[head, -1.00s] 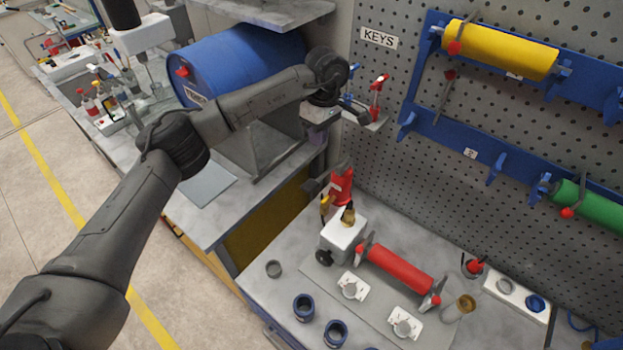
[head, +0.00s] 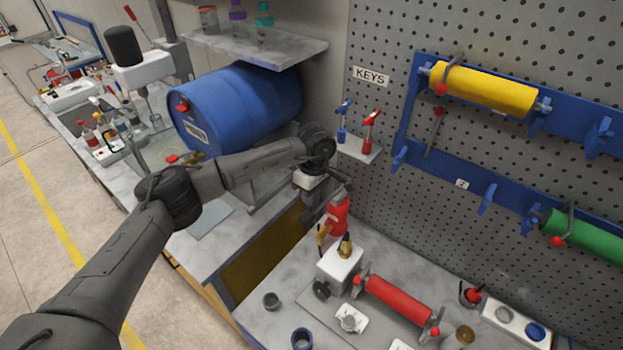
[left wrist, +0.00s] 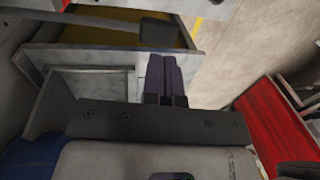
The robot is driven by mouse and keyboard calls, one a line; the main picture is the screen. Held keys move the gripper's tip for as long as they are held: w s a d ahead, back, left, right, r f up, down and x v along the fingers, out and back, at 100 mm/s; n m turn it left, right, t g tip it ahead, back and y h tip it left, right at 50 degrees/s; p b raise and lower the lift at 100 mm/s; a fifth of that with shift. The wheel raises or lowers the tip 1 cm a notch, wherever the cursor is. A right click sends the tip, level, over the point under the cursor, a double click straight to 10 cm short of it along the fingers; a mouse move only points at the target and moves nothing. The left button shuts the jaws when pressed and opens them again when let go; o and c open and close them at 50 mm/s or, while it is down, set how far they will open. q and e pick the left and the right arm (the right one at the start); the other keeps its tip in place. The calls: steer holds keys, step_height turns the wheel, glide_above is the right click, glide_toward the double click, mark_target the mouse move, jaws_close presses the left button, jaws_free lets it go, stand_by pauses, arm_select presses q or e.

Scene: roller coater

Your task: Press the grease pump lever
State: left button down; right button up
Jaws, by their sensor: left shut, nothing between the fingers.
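The red grease pump (head: 337,213) stands upright at the back left of the near bench, by the pegboard. My left gripper (head: 313,212) points down just left of the pump's upper part, shut and empty. The pump's lever is not clear in the head view; my gripper covers the place left of the pump. In the left wrist view, my shut purple fingers (left wrist: 166,80) show at the middle. A dark grey bar with a flat end (left wrist: 160,31), possibly the lever, lies beyond the fingertips; contact cannot be told. My right gripper is not in view.
A blue drum (head: 235,105) lies behind my left forearm. A small shelf (head: 360,149) with red and blue keys is above the pump. A white block (head: 340,266) and a red roller (head: 398,300) are in front of it. The pegboard (head: 400,195) is close on the right.

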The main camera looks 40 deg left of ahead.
mark_target(308, 217)
arm_select(q)
steer(key=shift+s+f+p, duration=0.25)
steer(key=shift+f+p, duration=0.1)
steer(key=shift+f, duration=1)
steer(key=shift+s+f+p, duration=0.2)
steer(key=shift+f+p, duration=0.15)
steer(key=shift+f, duration=0.95)
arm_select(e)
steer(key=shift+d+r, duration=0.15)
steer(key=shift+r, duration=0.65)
